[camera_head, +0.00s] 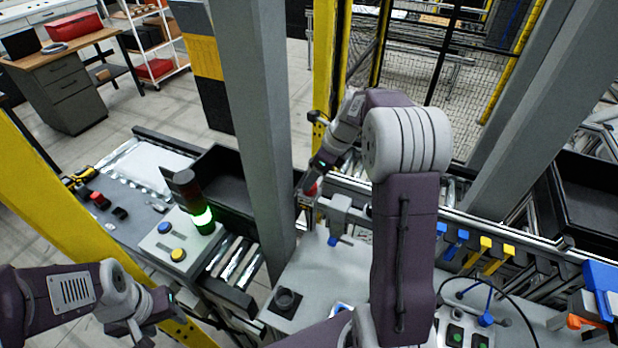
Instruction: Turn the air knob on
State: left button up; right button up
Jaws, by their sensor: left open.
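My left gripper (150,328) is at the lower left, in front of the control box, and seems to hold nothing. It is open, but its fingertips are hard to make out. My right arm rises through the middle and bends left. Its small gripper end (312,180) is beside the grey post, close to a red knob-like part (311,189). I cannot tell whether it touches that part or whether its jaws are open. A blue-tipped grey fitting (335,239) is below it. Which part is the air knob is not clear.
A grey post (258,110) stands left of the right arm. A control box (175,246) with yellow and blue buttons and a lit green stack light (202,217) is at left. Blue and yellow fittings (485,243) line the right rail. A black bin (220,180) is behind.

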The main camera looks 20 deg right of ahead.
notch_tip(320, 180, down, 2)
jog(key=shift+w+a+f+p, duration=0.1)
jog(key=shift+f+p, duration=0.1)
jog(key=shift+p, duration=0.1)
jog(key=shift+s+a+f, duration=0.1)
jog(key=shift+s+f, duration=0.2)
jog(key=shift+w+a+f, duration=0.1)
jog(key=shift+w+a, duration=0.05)
jog(key=shift+w, duration=0.2)
jog(key=c, duration=0.4)
grip_shut()
pick_arm(q)
jog(key=shift+s+d+r, duration=0.1)
jog(key=shift+s+r, duration=0.25)
jog(key=shift+r, duration=0.4)
